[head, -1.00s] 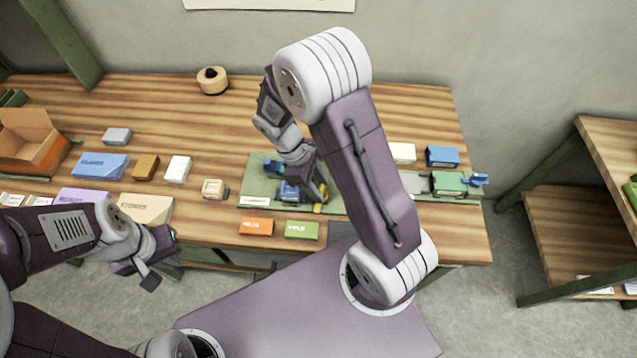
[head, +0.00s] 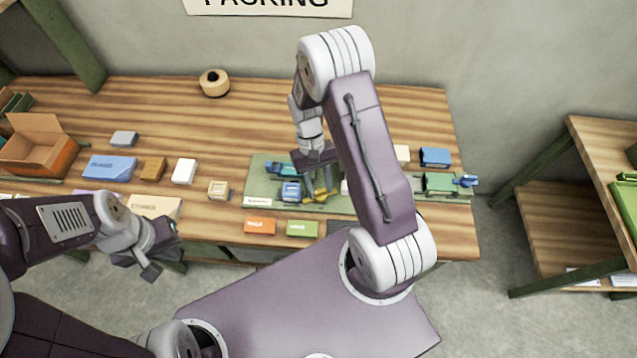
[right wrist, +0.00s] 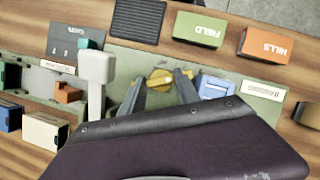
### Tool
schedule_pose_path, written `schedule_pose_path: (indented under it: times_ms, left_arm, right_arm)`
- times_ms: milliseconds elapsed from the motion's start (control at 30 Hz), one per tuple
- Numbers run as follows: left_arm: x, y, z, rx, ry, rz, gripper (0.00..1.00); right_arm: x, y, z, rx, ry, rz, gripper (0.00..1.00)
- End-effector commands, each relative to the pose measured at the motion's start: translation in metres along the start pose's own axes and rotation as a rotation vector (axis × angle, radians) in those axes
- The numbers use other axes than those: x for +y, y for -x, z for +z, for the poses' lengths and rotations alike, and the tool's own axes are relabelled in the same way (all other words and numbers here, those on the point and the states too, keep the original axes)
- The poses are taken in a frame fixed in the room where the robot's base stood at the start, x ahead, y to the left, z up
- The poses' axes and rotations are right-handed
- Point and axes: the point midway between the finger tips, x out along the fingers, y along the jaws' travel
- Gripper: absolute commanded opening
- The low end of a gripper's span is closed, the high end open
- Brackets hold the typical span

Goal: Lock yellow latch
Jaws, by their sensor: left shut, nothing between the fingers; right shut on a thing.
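The yellow latch (right wrist: 160,79) is on the green board (right wrist: 264,106), between the two fingertips of my right gripper (right wrist: 161,86) in the right wrist view. In the head view, my right gripper (head: 320,192) points down at the board, shut on the yellow latch, with the arm hiding part of the board's right side. A blue box-like part (right wrist: 215,87) sits on the board beside the latch; it also shows in the head view (head: 291,190). My left gripper (head: 150,262) is shut and empty, low at the left, in front of the table edge.
A white handle-like post (right wrist: 97,68) stands close to one finger. An orange box (head: 260,225) and a green box (head: 302,228) lie at the board's front edge. A green part with a blue end (head: 445,182) is at the right. Several small boxes lie to the left.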

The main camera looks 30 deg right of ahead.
Motion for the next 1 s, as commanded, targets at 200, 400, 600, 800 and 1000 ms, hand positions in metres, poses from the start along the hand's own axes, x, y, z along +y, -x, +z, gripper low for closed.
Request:
schedule_pose_path:
  times_ms: [200,400,600,800,1000]
  left_arm:
    - [0.000,0.009,-0.001,0.000,0.000,0.000,0.00]
    - [0.000,0.013,-0.001,0.000,0.000,0.000,0.00]
    - [0.000,0.015,-0.002,0.000,0.000,0.000,0.00]
    - [0.000,0.016,-0.002,0.000,0.000,0.000,0.00]
    - [0.000,0.017,-0.002,0.000,0.000,0.000,0.00]
  right_arm:
    - [0.002,0.003,0.000,0.002,-0.171,-0.071,0.00]
    - [0.003,0.003,0.000,0.004,-0.293,-0.122,0.00]
    - [0.003,0.002,0.000,0.004,-0.374,-0.156,0.00]
    - [0.003,0.002,0.000,0.005,-0.415,-0.173,0.00]
    - [0.003,0.002,0.000,0.005,-0.428,-0.178,0.00]
